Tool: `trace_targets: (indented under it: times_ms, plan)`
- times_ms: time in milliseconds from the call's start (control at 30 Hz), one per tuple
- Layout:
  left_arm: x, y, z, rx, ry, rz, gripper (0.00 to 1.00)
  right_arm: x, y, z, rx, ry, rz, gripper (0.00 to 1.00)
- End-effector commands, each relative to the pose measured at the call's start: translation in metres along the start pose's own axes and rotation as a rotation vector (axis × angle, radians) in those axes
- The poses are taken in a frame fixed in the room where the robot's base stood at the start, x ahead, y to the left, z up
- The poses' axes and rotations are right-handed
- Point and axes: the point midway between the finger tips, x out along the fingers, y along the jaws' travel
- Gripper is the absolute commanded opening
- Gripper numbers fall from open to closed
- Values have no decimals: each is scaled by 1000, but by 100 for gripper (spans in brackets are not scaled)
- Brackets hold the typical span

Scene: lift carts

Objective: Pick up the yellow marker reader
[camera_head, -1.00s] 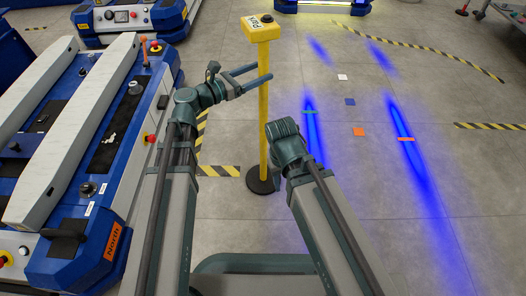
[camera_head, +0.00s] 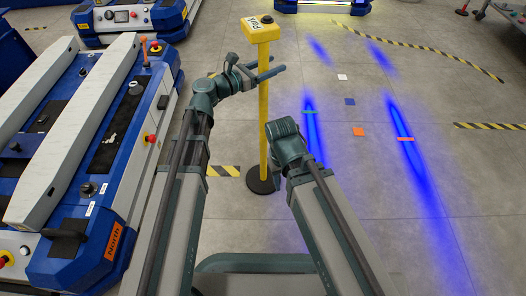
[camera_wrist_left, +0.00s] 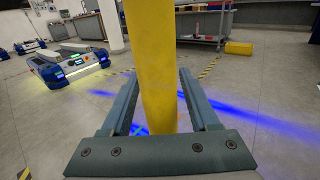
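The yellow marker reader is a tall yellow post (camera_head: 264,120) with a boxy labelled head and a dark button on top, standing upright on a round black base on the floor. My left gripper (camera_head: 277,64) is at the upper part of the post, just below the head. In the left wrist view, the yellow post (camera_wrist_left: 152,60) runs between the two fingers (camera_wrist_left: 158,76), close to the palm. The fingers stand apart with narrow gaps beside the post, so the gripper looks open around it.
A blue and white lift cart (camera_head: 125,120) stands close on the left, beside my left arm. Another cart (camera_head: 130,18) is behind it. The floor to the right is clear, with small coloured squares (camera_head: 358,131), blue light streaks and striped tape.

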Motion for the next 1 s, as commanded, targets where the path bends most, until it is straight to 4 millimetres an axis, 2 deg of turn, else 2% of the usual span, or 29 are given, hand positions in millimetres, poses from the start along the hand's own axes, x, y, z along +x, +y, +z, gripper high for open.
trace_targets:
  times_ms: [33, 300, 333, 1000]
  plan:
    - [0, 0, 0, 0, 0, 0, 50, 0, 0, 0, 0, 0, 0, 50]
    - [0, 0, 0, 0, 0, 0, 2, 0, 0, 0, 0, 0, 0, 50]
    - [0, 0, 0, 0, 0, 0, 0, 0, 0, 0, 0, 0, 0, 50]
    - [0, 0, 0, 0, 0, 0, 0, 0, 0, 0, 0, 0, 0, 50]
